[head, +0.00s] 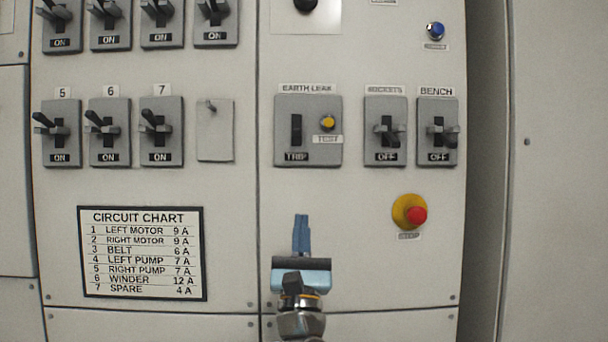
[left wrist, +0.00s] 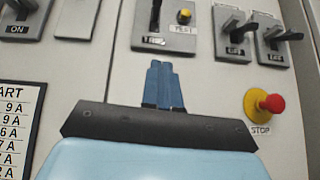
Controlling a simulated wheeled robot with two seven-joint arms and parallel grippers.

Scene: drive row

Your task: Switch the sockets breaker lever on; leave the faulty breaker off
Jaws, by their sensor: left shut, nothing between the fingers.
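The sockets breaker (head: 385,132) is a grey plate with a black lever, and its window reads OFF. The bench breaker (head: 437,132) to its right also reads OFF. The earth leak unit (head: 308,130) to the left shows TRIP and has a yellow test button (head: 327,123). My left gripper (head: 301,218) is shut and empty, below the earth leak unit and touching no lever. In the left wrist view its blue fingers (left wrist: 161,65) are together, with the sockets breaker (left wrist: 235,35) up and to the right. No breaker is labelled faulty. My right gripper is out of view.
A red stop button (head: 417,215) on a yellow base sticks out below the sockets and bench breakers. Breakers 5 (head: 60,132), 6 (head: 109,132) and 7 (head: 160,132) read ON. A circuit chart (head: 141,253) hangs at lower left. A blue button (head: 436,30) is at upper right.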

